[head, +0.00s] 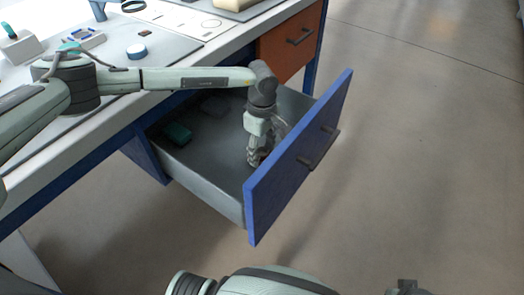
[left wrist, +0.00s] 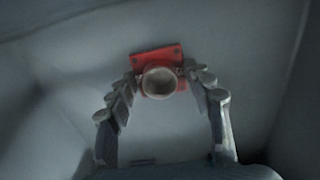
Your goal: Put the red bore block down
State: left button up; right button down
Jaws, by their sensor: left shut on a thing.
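The red bore block (left wrist: 158,57) is between the fingertips of my left gripper (left wrist: 160,80) in the left wrist view. A round grey bore shows in its face. In the head view my left gripper (head: 256,155) points down inside the open drawer (head: 208,182), close to its blue front. Only a small reddish part of the block shows there, low at the fingertips. The gripper is shut on the block. Whether the block touches the drawer floor I cannot tell. My right gripper's fingers cannot be made out.
A teal block (head: 178,134) and a dark grey item (head: 214,106) lie toward the back of the drawer. The drawer's blue front (head: 300,155) stands beside my gripper. An orange drawer (head: 290,40) is shut. The worktop (head: 190,45) above holds several items, including a blue-ringed disc (head: 137,52).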

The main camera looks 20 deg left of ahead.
pick_arm(q)
jog(key=shift+f, duration=0.45)
pick_arm(e)
jog(key=shift+s+f, duration=0.25)
jog(key=shift+f, duration=0.3)
pick_arm(q)
jog(key=shift+f, duration=0.1)
jog(key=o, duration=0.9)
jog(key=shift+o, duration=2.6)
pick_arm(e)
jog(key=shift+w+r, duration=0.35)
jog(key=shift+r, duration=0.3)
jog(key=shift+s, duration=0.15)
